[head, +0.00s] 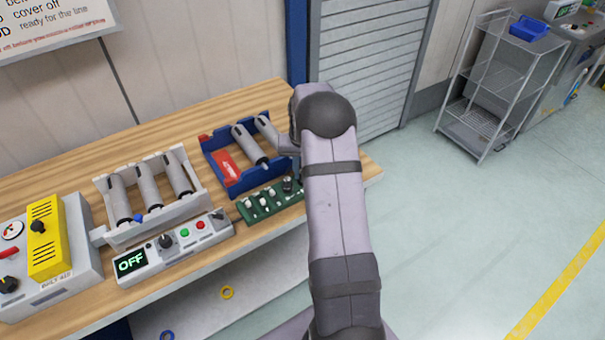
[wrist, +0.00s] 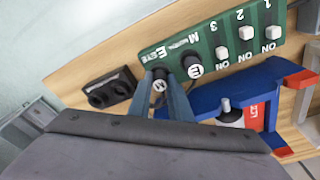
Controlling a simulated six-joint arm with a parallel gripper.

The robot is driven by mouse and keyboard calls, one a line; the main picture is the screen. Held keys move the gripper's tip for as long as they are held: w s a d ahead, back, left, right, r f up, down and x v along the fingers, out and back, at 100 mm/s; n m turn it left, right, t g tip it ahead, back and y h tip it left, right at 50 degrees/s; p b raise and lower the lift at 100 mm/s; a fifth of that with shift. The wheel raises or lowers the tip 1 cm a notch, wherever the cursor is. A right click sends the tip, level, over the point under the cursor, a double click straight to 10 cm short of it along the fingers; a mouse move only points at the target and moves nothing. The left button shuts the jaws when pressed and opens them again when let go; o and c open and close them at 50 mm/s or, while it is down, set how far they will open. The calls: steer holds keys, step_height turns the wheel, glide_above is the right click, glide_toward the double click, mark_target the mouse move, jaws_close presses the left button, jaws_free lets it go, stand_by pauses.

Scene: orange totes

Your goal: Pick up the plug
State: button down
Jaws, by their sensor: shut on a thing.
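In the wrist view my gripper (wrist: 168,88) reaches down beside the green panel, its two blue-grey fingers close together. They are shut on a small dark plug (wrist: 159,85) with a round pale mark on its end. I cannot tell whether the plug is clear of the surface behind it. A black block with two round holes (wrist: 110,90) lies on the wood just left of the fingers. The green panel (wrist: 215,45) carries a black round part with a pale marked face (wrist: 191,67) right of the fingers. In the head view my arm hides most of the gripper.
White switches numbered 1 to 3 line the green panel (head: 262,212). A blue tote (head: 232,186) holding grey cylinders and a red piece stands behind it. A white rack (head: 150,228), an OFF box (head: 158,262) and a yellow-faced box (head: 46,240) are left along the wooden bench (head: 190,113).

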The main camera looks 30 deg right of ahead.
steer(key=shift+r, duration=0.1)
step_height(320, 180, up, 10)
steer(key=b, duration=0.3)
stand_by(0.6)
